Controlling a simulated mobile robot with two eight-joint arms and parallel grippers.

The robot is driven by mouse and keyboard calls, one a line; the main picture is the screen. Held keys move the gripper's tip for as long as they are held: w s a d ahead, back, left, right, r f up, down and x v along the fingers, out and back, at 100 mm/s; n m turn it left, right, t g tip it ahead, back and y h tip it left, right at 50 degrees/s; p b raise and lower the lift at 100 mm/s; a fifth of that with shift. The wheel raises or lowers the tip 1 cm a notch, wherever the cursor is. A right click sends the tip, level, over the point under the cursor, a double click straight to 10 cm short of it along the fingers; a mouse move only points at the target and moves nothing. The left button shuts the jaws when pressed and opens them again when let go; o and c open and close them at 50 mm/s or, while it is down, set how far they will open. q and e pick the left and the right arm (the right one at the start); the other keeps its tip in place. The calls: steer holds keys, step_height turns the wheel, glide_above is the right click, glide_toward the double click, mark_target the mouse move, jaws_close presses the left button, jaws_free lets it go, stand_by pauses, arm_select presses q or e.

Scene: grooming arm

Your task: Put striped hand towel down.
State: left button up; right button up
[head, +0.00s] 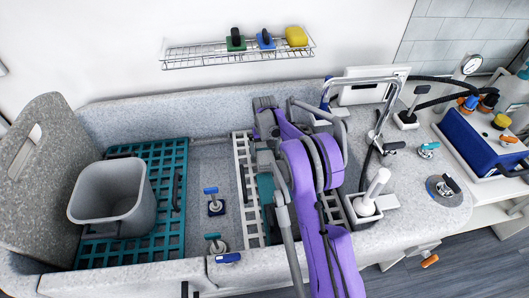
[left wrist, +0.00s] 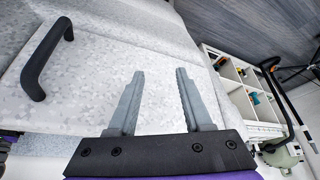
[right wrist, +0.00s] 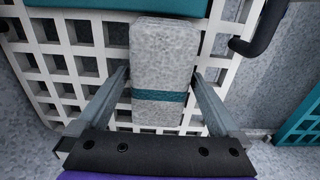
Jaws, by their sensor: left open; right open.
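The striped hand towel (right wrist: 160,65) looks like a folded grey speckled block with one teal band. In the right wrist view it lies on a white grate (right wrist: 60,80). My right gripper (right wrist: 160,90) is open, with one finger on each side of the towel and gaps showing beside it. In the head view my right gripper (head: 266,112) is over the back of the white grate in the tub, and I cannot make out the towel there. My left gripper (left wrist: 160,75) is open and empty in front of a pale speckled surface; it is not seen in the head view.
A teal grate (head: 170,215) with a grey bin (head: 113,197) is at the left of the tub. A black handle (right wrist: 268,25) stands close to the towel. A teal piece (right wrist: 120,8) lies on the white grate. A black handle (left wrist: 47,60) is near my left gripper.

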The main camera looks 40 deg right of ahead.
mark_target(264, 151)
step_height(264, 151, up, 12)
steer(key=shift+r, duration=0.15)
stand_by(0.7)
